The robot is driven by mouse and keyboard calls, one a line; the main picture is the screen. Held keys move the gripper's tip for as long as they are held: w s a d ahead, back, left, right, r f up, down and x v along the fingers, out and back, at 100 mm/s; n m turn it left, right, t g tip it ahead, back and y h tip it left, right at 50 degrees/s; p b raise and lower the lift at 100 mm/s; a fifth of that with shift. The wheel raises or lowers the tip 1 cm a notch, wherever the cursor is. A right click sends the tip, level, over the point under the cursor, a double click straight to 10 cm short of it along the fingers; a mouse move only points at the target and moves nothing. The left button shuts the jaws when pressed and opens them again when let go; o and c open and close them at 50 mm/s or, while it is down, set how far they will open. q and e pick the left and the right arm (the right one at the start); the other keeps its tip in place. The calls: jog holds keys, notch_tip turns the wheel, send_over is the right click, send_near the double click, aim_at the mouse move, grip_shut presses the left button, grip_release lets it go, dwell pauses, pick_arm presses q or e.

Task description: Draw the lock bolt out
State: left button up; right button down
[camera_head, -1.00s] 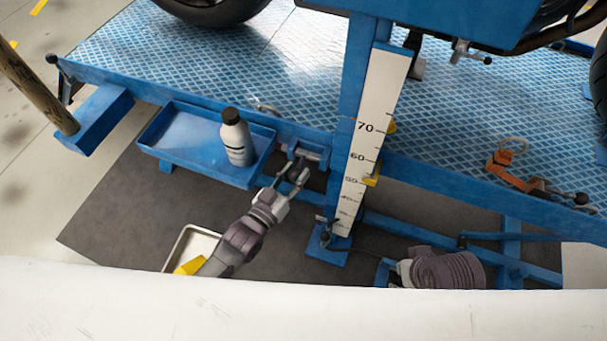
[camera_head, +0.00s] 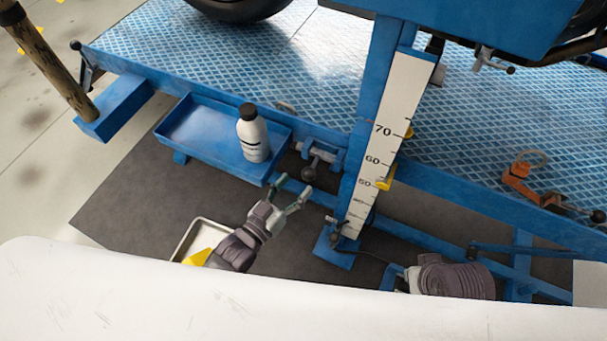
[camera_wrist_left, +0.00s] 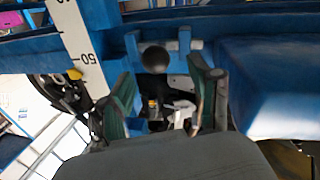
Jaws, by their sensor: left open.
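The lock bolt shows as a dark ball knob (camera_head: 309,174) on a short stem, below a blue bracket (camera_head: 327,156) on the lift's side rail. My left gripper (camera_head: 293,188) is open and empty, just below and left of the knob, its fingers pointing up toward it. In the left wrist view the knob (camera_wrist_left: 155,58) appears beyond and between the two spread green-padded fingers (camera_wrist_left: 163,92), apart from them. How far the bolt sits in its bracket cannot be told. My right wrist (camera_head: 450,278) is at lower right; its fingers cannot be made out.
A blue tray (camera_head: 186,138) with a white bottle (camera_head: 253,135) is left of the bracket. A scale post (camera_head: 383,140) with yellow pointers stands right of it. A pale floor tray (camera_head: 190,232) with something yellow lies beside my left forearm. Dark mat (camera_head: 130,195) is clear on the left.

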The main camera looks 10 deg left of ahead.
pick_arm(q)
jog(key=v, duration=0.7)
jog(key=shift+w+r, duration=0.1)
